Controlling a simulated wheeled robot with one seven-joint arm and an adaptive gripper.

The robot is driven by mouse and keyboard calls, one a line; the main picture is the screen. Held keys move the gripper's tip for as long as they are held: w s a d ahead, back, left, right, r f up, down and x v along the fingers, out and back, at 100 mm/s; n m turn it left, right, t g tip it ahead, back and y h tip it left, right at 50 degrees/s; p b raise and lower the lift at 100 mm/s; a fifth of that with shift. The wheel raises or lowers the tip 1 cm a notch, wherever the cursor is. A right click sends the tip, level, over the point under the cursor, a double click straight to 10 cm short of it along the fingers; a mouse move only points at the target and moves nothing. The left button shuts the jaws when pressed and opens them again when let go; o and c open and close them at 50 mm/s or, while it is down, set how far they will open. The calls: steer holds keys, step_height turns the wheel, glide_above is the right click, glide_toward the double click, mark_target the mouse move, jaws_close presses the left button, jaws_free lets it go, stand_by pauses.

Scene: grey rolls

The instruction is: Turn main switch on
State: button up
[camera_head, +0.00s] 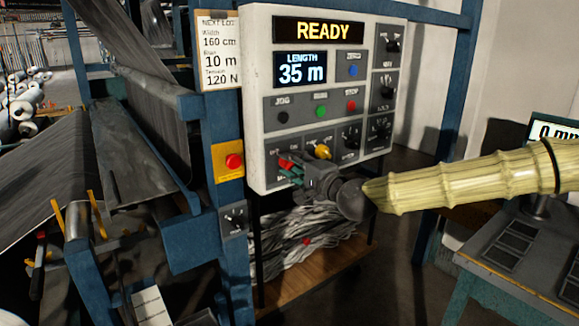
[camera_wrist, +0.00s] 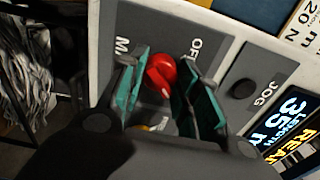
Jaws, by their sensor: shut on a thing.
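The main switch is a red rotary knob (camera_wrist: 160,76) on the lower left of the white control panel (camera_head: 258,100). In the wrist view, part of an "OF" label and a label starting with "M" show beside it. My gripper (camera_wrist: 158,88) has its teal-padded fingers on both sides of the knob, shut on it. In the head view, my gripper (camera_head: 288,172) reaches the panel's lower left corner from the right, and only a bit of red knob (camera_head: 286,162) shows.
The READY display (camera_head: 322,31) and the length display (camera_head: 300,69) reading 35 m are lit. Jog, green and red buttons, a yellow knob (camera_head: 322,152) and black dials sit close by. A red emergency button (camera_head: 234,162) is on the blue post (camera_head: 222,130) to the left.

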steer(key=shift+f, duration=0.2)
steer(key=o, duration=1)
steer(key=shift+o, duration=0.2)
steer(key=shift+r, duration=0.1)
steer(key=v, duration=1.2)
